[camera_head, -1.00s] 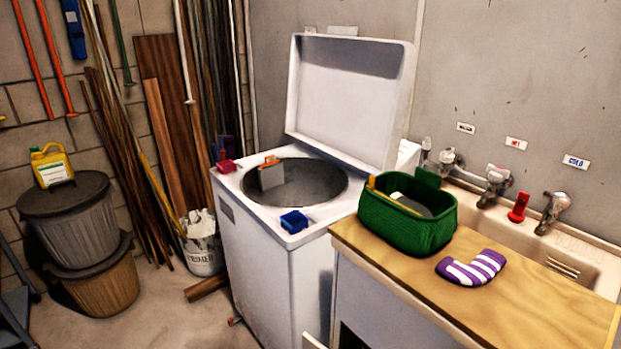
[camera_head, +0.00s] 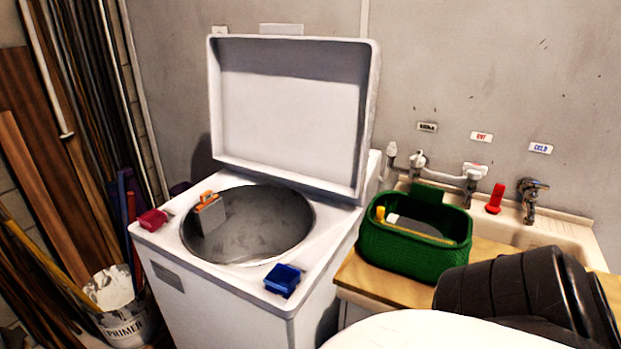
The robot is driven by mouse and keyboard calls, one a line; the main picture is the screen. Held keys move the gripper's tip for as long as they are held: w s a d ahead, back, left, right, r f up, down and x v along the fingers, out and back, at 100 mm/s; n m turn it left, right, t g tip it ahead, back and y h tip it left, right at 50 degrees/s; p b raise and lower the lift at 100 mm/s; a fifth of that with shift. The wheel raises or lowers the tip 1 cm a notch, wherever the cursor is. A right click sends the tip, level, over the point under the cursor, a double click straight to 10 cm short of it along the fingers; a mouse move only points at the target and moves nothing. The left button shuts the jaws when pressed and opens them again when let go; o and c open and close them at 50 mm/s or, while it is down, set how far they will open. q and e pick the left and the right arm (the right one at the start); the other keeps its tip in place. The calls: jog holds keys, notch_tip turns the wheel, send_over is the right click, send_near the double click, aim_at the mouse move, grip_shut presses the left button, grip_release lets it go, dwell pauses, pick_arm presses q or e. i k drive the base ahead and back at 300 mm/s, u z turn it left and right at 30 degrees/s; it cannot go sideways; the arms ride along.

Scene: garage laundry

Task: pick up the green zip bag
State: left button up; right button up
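The green zip bag (camera_head: 413,256) stands upright on the wooden counter beside the sink. Its top is open and its back flap is raised. A yellow strip and something pale show inside, but I cannot make out what they are. Parts of my own arm cover the lower right of the view, in front of the counter and close to the bag's right side in the picture. Neither of my grippers' fingers is in view.
A top-loading washer (camera_head: 165,281) with its lid up stands left of the counter (camera_head: 361,282). An orange-and-grey item (camera_head: 208,213) is at its opening. A red block (camera_head: 152,220) and blue block (camera_head: 283,280) sit on its rim. Taps (camera_head: 530,200) stand behind the sink.

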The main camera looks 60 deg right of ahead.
aim_at(424, 257)
jog(key=i, duration=0.55)
jog(key=z, duration=5.3)
jog(key=k, duration=0.5)
jog(key=u, duration=0.75)
